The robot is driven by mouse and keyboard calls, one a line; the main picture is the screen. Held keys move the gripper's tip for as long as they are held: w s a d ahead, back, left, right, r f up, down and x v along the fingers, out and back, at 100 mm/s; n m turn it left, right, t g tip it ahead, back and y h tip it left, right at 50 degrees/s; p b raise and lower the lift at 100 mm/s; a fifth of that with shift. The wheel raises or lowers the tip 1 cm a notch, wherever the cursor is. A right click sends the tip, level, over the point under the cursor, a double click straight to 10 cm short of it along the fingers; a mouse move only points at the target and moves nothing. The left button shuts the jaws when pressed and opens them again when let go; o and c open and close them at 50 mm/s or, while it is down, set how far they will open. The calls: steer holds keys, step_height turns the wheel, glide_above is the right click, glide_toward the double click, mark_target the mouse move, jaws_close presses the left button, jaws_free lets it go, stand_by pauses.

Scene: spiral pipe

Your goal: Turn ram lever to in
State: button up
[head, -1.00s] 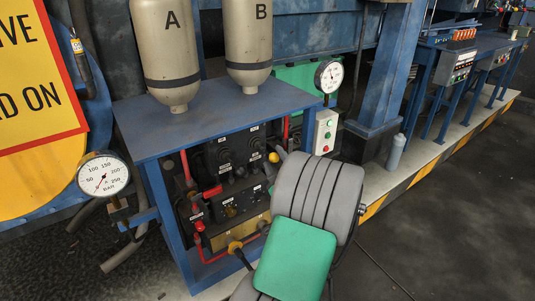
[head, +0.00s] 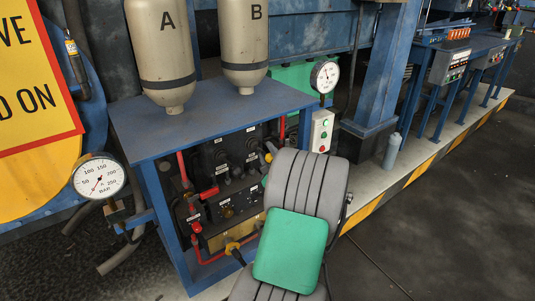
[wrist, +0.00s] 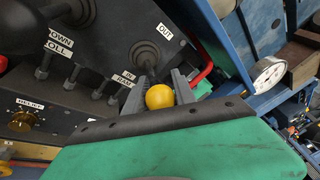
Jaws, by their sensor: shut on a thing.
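The ram lever has a yellow ball knob (wrist: 160,96) and a dark rubber boot (wrist: 147,54) on the black control panel (wrist: 105,30). The boot sits between an "OUT" label at its upper right and an "IN RAM" label at its lower left. My gripper (wrist: 161,87) is shut on the yellow knob, with one grey finger on each side of it. In the head view the knob is a small yellow spot (head: 268,157) at the upper left of my grey arm, which hides most of the gripper and the panel's right part.
Other levers (head: 222,160) stand left on the panel, beneath a blue table (head: 215,115) carrying tanks A (head: 165,60) and B (head: 243,50). Pressure gauges (head: 98,177) (head: 325,76) stand on either side. A button box (head: 321,131) is right of the panel; open floor lies farther right.

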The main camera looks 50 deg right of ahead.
jaws_close()
stand_by(0.7)
